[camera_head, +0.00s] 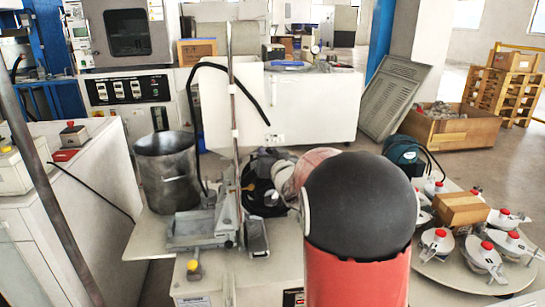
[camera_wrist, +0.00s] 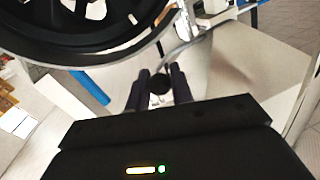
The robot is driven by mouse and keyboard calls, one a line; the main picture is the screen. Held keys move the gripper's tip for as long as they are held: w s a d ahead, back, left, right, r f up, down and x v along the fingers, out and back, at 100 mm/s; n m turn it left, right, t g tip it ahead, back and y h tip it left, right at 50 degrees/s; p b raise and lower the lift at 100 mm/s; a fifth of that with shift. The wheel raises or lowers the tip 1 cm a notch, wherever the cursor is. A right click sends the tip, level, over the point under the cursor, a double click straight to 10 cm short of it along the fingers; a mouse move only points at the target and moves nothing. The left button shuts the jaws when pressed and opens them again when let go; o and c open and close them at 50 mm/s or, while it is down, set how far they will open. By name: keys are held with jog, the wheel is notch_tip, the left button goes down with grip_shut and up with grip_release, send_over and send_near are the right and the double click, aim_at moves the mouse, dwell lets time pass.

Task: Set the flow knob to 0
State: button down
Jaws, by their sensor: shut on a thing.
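My gripper (camera_wrist: 160,88) shows in the wrist view with its two dark fingers close on either side of a small dark round knob (camera_wrist: 160,83). The fingers are shut on this knob, which fits the flow knob. No scale or digits can be read on it, so its setting cannot be told. In the head view my gripper and this knob are not visible. My own red and black arm link fills the lower middle there and hides what lies behind it.
A large black ring-shaped part (camera_wrist: 75,50) hangs close above the gripper at the upper left of the wrist view. In the head view, a metal bucket (camera_head: 167,175) stands left of a thin upright rod (camera_head: 232,120). A round table (camera_head: 450,282) with several red-topped holders is at right.

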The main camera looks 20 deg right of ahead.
jog(key=c, duration=1.3)
grip_release()
jog(key=shift+w+a, duration=0.1)
jog(key=shift+a, duration=0.2)
jog(key=s, duration=0.8)
jog(key=shift+a+b, duration=0.25)
jog(key=shift+b, duration=0.15)
jog(key=shift+a, duration=0.1)
jog(key=s+a+f+n+g, duration=0.1)
jog(key=s+a+g, duration=0.3)
jog(key=s, duration=0.5)
jog(key=s+a+f+n+g+y, duration=0.1)
jog(key=s+a+f+g, duration=0.3)
jog(key=s, duration=0.6)
jog(key=s+a+f+n+g+p, duration=0.1)
jog(key=s+a+f+g, duration=0.2)
jog(key=s+a, duration=0.3)
jog(key=shift+s+a+g+y, duration=0.15)
jog(key=shift+s+g, duration=0.2)
jog(key=shift+s, duration=0.6)
jog(key=shift+s+a+g+y, duration=0.15)
jog(key=shift+s+g, duration=0.2)
jog(key=shift+s, duration=0.55)
